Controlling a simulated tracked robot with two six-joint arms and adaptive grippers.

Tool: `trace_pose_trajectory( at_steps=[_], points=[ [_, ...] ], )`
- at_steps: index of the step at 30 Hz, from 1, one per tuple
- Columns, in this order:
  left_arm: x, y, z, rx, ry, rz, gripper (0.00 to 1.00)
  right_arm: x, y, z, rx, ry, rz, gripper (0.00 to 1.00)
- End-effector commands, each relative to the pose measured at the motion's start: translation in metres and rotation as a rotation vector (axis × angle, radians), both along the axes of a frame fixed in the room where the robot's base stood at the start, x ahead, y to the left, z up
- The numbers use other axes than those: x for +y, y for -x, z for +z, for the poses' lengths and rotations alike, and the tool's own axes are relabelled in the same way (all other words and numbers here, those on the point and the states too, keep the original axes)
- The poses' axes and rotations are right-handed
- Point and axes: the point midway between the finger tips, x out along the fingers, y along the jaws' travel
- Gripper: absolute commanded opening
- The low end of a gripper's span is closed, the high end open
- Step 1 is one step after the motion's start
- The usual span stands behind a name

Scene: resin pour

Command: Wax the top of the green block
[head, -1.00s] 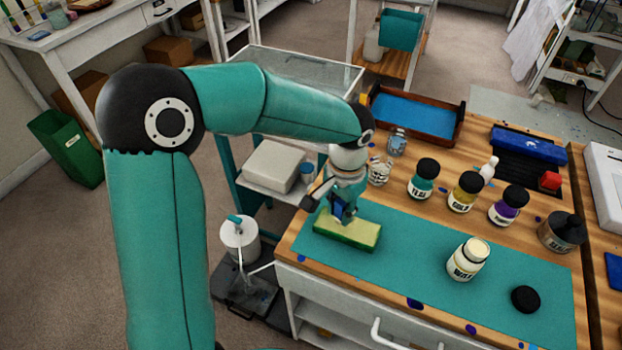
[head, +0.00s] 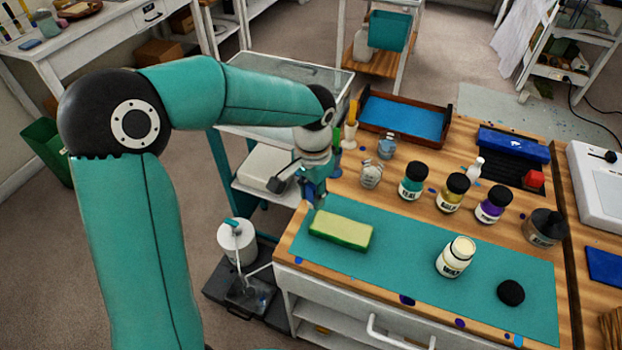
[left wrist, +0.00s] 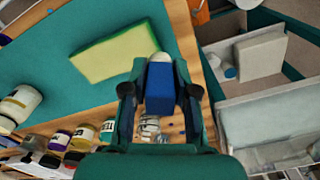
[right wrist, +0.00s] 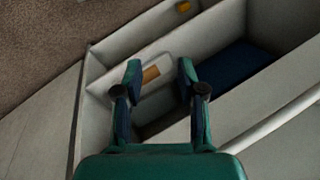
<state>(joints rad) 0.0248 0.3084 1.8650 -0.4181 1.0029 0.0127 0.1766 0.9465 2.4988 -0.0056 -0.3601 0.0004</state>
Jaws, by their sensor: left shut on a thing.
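The green block (head: 340,231) lies flat on the teal mat (head: 400,250); its top looks pale yellow-green, its side darker green. It also shows in the left wrist view (left wrist: 114,53). My left gripper (head: 314,190) is above the mat's back left corner, behind and left of the block. It is shut on a blue applicator (left wrist: 160,90) with a pale rounded end, apart from the block. The wax jar (head: 456,256) stands open on the mat, pale wax at its mouth. A black lid (head: 511,292) lies right of it. My right gripper (right wrist: 158,85) is open and empty.
Teal, gold and purple jars (head: 453,193) stand behind the mat, with small cups (head: 371,175) to their left. A blue-lined tray (head: 405,118) lies at the back. My right gripper faces open shelves (right wrist: 160,72). The mat between block and wax jar is clear.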

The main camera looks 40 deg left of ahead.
Motion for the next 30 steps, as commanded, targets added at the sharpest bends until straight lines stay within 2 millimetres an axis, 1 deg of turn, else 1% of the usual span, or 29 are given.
trace_pose_trajectory(
  at_steps=[1,3,9,12,30],
  points=[
    [0.000,0.000,0.009,-0.001,0.000,0.000,0.04,0.000,0.000,0.008,0.000,0.000,0.000,0.40],
    [0.000,0.000,0.015,-0.001,0.000,-0.001,0.04,0.000,0.000,0.012,0.000,0.000,0.000,0.40],
    [-0.001,0.000,0.032,0.000,0.000,-0.001,0.04,0.000,0.000,0.026,0.000,0.000,0.000,0.40],
    [-0.001,0.000,0.036,0.000,0.000,-0.002,0.04,0.000,0.000,0.029,0.000,0.000,0.000,0.40],
    [-0.002,-0.001,0.036,0.000,0.000,-0.002,0.04,0.000,0.000,0.029,0.000,0.000,0.000,0.40]
  ],
)
